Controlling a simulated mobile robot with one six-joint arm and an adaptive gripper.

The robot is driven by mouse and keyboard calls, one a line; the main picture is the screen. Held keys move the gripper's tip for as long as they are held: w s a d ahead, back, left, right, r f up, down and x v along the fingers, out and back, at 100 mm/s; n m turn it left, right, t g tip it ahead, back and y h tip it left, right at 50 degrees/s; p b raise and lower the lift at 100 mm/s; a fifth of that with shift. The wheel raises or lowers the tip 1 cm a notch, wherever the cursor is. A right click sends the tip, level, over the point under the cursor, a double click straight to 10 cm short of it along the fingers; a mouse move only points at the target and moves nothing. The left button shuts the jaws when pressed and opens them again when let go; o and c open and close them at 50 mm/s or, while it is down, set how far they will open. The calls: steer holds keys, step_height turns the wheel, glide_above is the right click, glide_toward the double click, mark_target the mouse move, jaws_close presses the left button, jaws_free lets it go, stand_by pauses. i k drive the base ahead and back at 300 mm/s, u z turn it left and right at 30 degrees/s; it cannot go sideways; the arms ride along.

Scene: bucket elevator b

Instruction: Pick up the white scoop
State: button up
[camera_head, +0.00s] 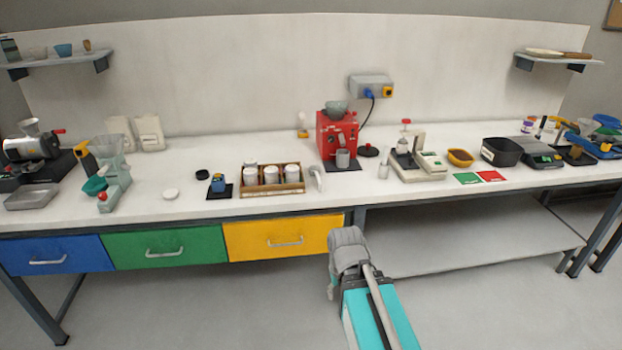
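A small white curved object (316,179), which looks like the white scoop, is on the bench just right of the wooden crate (272,192). It is small in view, and I cannot make out its exact shape. My arm, grey and turquoise, reaches up from the bottom of the picture to in front of the bench edge, below and right of the white object. My gripper's fingers do not show, and no part of the arm in view touches the white object.
The crate holds white jars. A scale-like device (418,160) and green and red cards are to the right. Blue, green and yellow drawers (285,239) are below. Bench space around the white object's right is clear.

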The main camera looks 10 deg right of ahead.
mark_target(317, 177)
steer(key=z, duration=0.1)
steer(key=i, duration=1)
steer(key=u, duration=0.05)
